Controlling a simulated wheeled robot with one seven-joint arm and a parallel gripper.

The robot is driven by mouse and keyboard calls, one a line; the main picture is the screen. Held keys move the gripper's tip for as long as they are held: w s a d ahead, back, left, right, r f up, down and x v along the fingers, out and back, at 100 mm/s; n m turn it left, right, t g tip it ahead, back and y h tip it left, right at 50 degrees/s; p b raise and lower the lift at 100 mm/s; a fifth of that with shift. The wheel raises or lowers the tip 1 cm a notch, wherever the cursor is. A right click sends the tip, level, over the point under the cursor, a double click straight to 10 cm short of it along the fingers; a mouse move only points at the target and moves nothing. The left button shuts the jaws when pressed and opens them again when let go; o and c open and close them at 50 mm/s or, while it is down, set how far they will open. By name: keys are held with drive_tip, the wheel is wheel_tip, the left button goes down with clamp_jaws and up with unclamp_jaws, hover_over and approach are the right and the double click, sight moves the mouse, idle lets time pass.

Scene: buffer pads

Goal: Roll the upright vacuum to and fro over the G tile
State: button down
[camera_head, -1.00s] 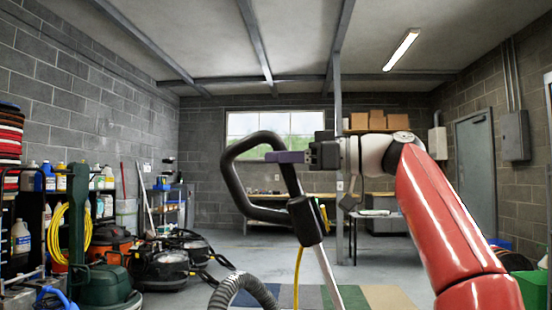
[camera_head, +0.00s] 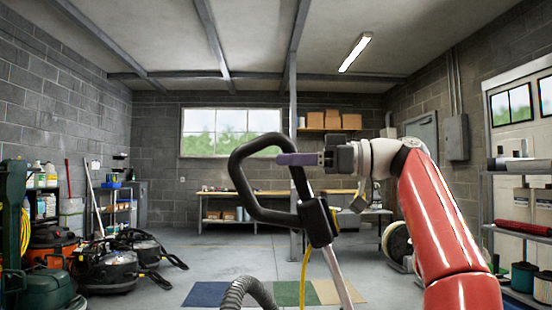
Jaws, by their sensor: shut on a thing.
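The upright vacuum shows as a black loop handle (camera_head: 252,180) on a silver pole (camera_head: 340,276), with a grey ribbed hose (camera_head: 250,292) and a yellow cord beside it. Its lower body and floor head are out of view. My gripper (camera_head: 298,159) is shut on the right side of the handle loop, its purple fingers lying across the grip. Coloured floor tiles lie beyond the pole: blue (camera_head: 207,294), green (camera_head: 293,293) and tan (camera_head: 328,291). I cannot make out any letter on them, so I cannot tell which is the G tile.
Black floor machines (camera_head: 107,268) and a green machine (camera_head: 47,288) stand at the left. A workbench (camera_head: 235,207) is under the window. A shelf rack (camera_head: 520,225) stands at the right. The concrete floor in the middle is clear.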

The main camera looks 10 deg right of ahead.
drive_tip(key=shift+d+f, duration=0.1)
drive_tip(key=shift+d, duration=0.6)
drive_tip(key=c, duration=1.3)
unclamp_jaws()
drive_tip(key=shift+d, duration=0.2)
drive_tip(key=shift+o, duration=0.5)
drive_tip(key=shift+a, duration=0.1)
drive_tip(key=shift+s, duration=0.1)
drive_tip(key=p+v, duration=0.1)
drive_tip(key=v, duration=0.6)
drive_tip(key=shift+d, duration=0.35)
